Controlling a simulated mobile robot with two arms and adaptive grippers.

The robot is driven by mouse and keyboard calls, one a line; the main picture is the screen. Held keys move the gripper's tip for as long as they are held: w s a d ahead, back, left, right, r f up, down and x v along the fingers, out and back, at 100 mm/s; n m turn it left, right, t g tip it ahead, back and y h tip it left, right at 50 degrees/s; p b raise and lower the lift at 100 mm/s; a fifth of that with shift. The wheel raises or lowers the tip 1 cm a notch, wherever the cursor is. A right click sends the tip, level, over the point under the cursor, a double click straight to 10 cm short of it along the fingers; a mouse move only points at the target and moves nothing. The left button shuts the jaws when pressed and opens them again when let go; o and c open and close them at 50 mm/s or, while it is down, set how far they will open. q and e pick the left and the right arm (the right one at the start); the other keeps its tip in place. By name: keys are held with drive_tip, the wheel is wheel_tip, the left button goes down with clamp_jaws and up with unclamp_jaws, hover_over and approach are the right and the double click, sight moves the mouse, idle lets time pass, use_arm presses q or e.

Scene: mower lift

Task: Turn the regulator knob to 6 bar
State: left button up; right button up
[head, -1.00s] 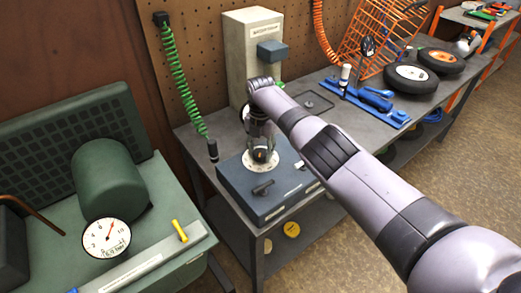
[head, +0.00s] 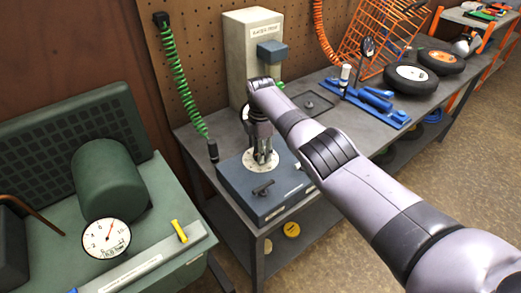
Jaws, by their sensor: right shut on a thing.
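The regulator is a blue-grey box (head: 243,191) on the workbench, with a round white dial plate (head: 248,162) on its top. My right gripper (head: 262,158) reaches down onto the middle of this plate, its fingers shut on the knob. The fingers hide most of the knob, and the marks on the plate are too small to read. A small dark T-shaped handle (head: 263,188) sits on the box in front of the plate. My left gripper is not in view.
A white pressure gauge (head: 107,238) on the green compressor at left has its red needle pointing up and slightly right. A green coiled hose (head: 182,85) hangs left of the box. A grey post unit (head: 250,50) stands behind. Blue tools (head: 378,102) and wheels (head: 410,77) lie to the right.

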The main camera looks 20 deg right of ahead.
drive_tip(key=m, duration=0.4)
drive_tip(key=shift+r+m, duration=0.1)
drive_tip(key=shift+m, duration=0.2)
drive_tip(key=m, duration=0.5)
drive_tip(key=shift+m+p, duration=0.3)
drive_tip(key=shift+p, duration=0.1)
drive_tip(key=m, duration=0.4)
drive_tip(key=shift+w, duration=0.1)
drive_tip(key=m, duration=0.9)
drive_tip(key=shift+m, duration=0.3)
drive_tip(key=m, duration=0.9)
drive_tip(key=shift+m, duration=2.3)
